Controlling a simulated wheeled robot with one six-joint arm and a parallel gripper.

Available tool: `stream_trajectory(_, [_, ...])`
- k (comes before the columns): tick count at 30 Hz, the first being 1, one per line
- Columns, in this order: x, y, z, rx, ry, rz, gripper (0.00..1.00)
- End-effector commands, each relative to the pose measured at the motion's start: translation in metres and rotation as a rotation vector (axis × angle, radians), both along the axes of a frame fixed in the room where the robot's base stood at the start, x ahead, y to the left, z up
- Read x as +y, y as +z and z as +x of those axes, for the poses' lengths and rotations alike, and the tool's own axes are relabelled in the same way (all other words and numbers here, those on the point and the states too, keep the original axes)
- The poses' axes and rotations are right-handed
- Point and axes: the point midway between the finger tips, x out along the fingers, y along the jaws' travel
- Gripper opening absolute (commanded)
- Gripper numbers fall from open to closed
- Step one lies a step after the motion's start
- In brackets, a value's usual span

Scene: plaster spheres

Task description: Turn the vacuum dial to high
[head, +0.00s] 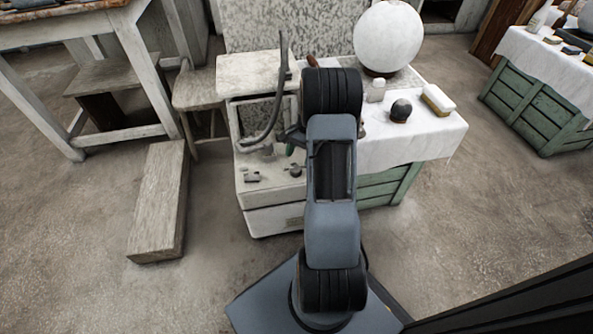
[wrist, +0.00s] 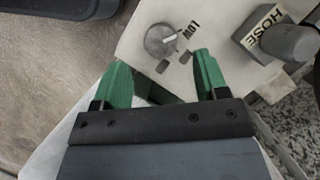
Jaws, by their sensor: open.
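The vacuum dial (wrist: 160,41) is a round grey knob on the pale top of the vacuum box, with a light ridge pointing toward the word LOW (wrist: 190,30). In the head view the dial (head: 295,171) is a small dark knob left of my arm. My gripper (wrist: 163,79) has two green fingers, spread open and empty. The dial lies just beyond the fingertips, not between them. In the head view, my arm hides most of the gripper; one green finger shows at its left. No HIGH label is readable.
A block labelled HOSE (wrist: 266,30) with a grey hose fitting stands right of the dial in the wrist view. In the head view a dark hose (head: 277,95) rises behind. A cloth-covered crate (head: 440,135) with a plaster sphere (head: 388,37) stands at right.

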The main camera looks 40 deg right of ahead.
Motion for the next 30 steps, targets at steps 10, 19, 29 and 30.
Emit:
stream_trajectory(10, [0.016,-0.041,-0.005,0.0,0.002,0.001,0.67])
stream_trajectory(19, [0.018,-0.046,-0.006,-0.001,0.001,-0.001,0.67])
stream_trajectory(29, [0.018,-0.045,-0.006,0.0,0.001,0.0,0.5])
stream_trajectory(30, [0.018,-0.045,-0.006,0.0,0.001,0.0,0.46])
